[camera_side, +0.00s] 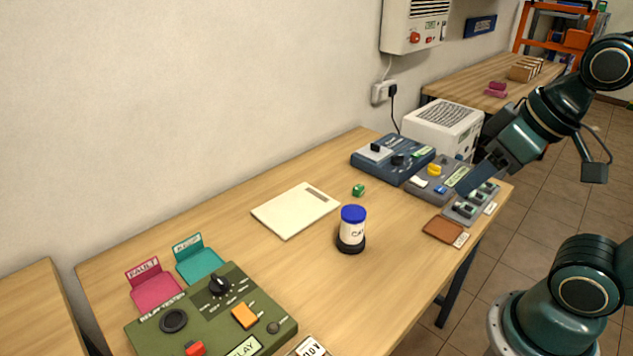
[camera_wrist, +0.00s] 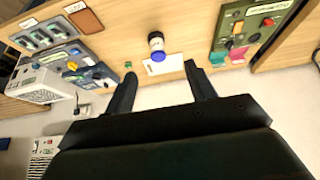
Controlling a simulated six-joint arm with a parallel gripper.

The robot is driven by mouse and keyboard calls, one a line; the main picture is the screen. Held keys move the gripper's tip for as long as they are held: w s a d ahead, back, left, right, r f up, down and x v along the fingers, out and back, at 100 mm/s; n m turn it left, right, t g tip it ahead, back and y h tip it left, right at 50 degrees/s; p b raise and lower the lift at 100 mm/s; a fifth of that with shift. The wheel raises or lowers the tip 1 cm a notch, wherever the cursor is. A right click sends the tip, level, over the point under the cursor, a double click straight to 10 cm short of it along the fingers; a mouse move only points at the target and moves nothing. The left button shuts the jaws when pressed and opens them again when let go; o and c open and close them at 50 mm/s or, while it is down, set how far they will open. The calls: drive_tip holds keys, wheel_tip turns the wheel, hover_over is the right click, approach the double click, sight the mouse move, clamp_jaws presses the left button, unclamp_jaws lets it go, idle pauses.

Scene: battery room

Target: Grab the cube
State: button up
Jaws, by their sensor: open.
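My gripper (camera_side: 465,185) is raised over the right end of the table in the side view, well to the right of the cube. In the wrist view my gripper (camera_wrist: 160,77) has its two fingers spread apart with nothing between them. The cube is not touched.
The jar (camera_side: 352,228) stands on a black base near the cube. The white board (camera_side: 295,210) lies left of it. Blue (camera_side: 392,158) and grey (camera_side: 440,178) devices are at the right; a green relay tester (camera_side: 210,310) is at the front left. Table around the cube is clear.

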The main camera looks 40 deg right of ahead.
drive_tip(key=shift+c, duration=0.2)
drive_tip(key=w+d+n+g, duration=0.1)
drive_tip(key=w+d+n, duration=0.15)
drive_tip(key=w, duration=0.45)
drive_tip(key=w+d+r+n+g, duration=0.1)
drive_tip(key=w+d+n, duration=0.1)
drive_tip(key=w+n, duration=0.35)
drive_tip(key=w+d+n+g, duration=0.1)
drive_tip(key=w+d+n, duration=0.15)
drive_tip(key=w, duration=0.65)
drive_tip(key=w+d+f+n+g, duration=0.2)
drive_tip(key=w+d+f+n, duration=0.7)
drive_tip(key=w+d+f, duration=0.4)
wheel_tip(320, 180, down, 4)
drive_tip(key=shift+w+d+f+g, duration=0.2)
drive_tip(key=shift+w+d+g, duration=0.15)
drive_tip(key=shift+w, duration=0.4)
